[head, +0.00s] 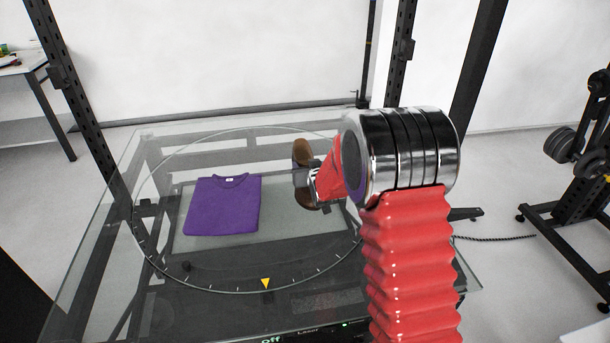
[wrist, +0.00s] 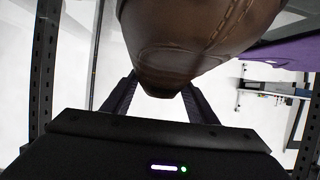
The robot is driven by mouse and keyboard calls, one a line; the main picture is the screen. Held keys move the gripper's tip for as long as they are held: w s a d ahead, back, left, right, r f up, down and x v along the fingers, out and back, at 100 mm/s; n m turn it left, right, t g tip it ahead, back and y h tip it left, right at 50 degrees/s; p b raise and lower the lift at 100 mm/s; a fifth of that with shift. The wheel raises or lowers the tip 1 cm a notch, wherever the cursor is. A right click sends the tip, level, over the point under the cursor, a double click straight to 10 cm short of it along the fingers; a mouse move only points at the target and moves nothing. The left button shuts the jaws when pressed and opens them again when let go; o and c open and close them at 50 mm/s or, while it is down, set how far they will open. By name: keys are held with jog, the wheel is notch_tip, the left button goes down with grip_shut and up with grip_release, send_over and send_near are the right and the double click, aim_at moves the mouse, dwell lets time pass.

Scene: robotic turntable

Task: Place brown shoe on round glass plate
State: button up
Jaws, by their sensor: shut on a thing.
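The brown shoe (head: 303,152) is over the right part of the round glass plate (head: 300,240), as seen in the head view. In the wrist view the shoe (wrist: 185,40) fills the top middle, its leather end between the two dark fingers. My gripper (head: 307,178) is shut on it; the fingers also show in the wrist view (wrist: 160,97). My red-sleeved arm reaches in from the right and hides part of the plate's right edge. I cannot tell whether the shoe touches the glass.
A folded purple shirt (head: 222,205) lies on the left-middle of the plate. A yellow triangle marker (head: 266,283) is at the plate's front rim. Dark upright posts (head: 75,90) stand around the turntable. Bare glass lies between shirt and shoe.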

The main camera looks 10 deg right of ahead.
jog(key=shift+f, duration=1.6)
jog(key=o, duration=1.4)
jog(key=shift+f, duration=0.1)
jog(key=shift+c, duration=0.2)
jog(key=shift+s, duration=0.1)
jog(key=shift+v, duration=5.95)
